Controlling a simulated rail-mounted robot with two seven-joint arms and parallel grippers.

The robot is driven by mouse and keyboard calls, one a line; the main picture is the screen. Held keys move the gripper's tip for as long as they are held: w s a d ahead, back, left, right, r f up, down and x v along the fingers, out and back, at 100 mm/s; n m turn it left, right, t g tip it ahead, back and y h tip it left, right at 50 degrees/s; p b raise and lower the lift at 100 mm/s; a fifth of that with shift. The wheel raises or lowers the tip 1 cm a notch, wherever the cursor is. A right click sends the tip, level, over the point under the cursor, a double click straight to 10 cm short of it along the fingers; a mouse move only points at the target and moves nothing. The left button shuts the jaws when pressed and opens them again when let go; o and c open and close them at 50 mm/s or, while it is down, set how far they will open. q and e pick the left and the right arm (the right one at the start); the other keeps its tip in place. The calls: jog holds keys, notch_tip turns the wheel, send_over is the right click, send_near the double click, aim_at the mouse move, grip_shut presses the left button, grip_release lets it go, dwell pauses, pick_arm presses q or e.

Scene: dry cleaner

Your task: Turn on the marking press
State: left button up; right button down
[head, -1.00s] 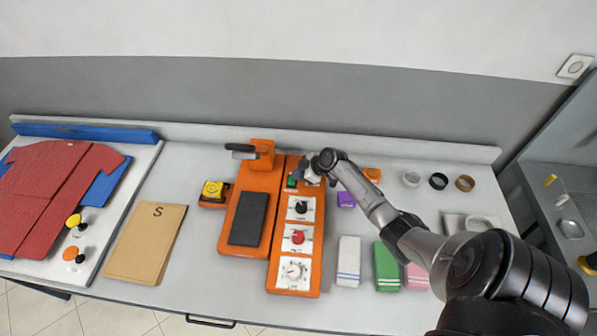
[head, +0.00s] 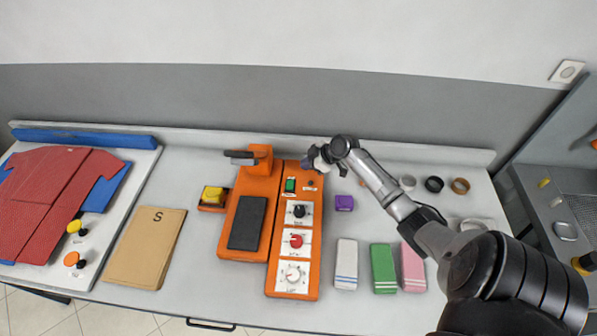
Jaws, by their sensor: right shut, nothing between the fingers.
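The orange marking press (head: 262,195) stands on the table near the middle, with a dark pad (head: 247,222) and a raised lever (head: 240,156) on its left part. Its right part carries a green switch (head: 290,185), a small dark round spot (head: 310,184) beside it, and a column of knobs: black (head: 298,211), red (head: 296,241) and a white dial (head: 292,275). My right gripper (head: 310,158) is shut and empty, just behind the panel's far end, apart from the green switch. Whether the switch is lit is unclear. My left gripper is not in view.
A yellow-topped orange box (head: 212,194) and a tan folder marked S (head: 147,245) lie left of the press. A purple block (head: 344,202) and folded white (head: 346,264), green (head: 383,268) and pink cloths (head: 411,267) lie right. Several rings sit behind.

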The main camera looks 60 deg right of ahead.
jog(key=shift+w+d+v, duration=0.1)
jog(key=shift+d+v, duration=0.05)
jog(key=shift+v, duration=0.65)
jog(key=shift+w+d+v, duration=0.1)
jog(key=shift+d+v, duration=0.1)
jog(key=shift+v, duration=0.6)
jog(key=shift+w+d+v, duration=0.1)
jog(key=shift+d+v, duration=0.05)
jog(key=shift+v, duration=0.7)
jog(key=shift+r, duration=0.1)
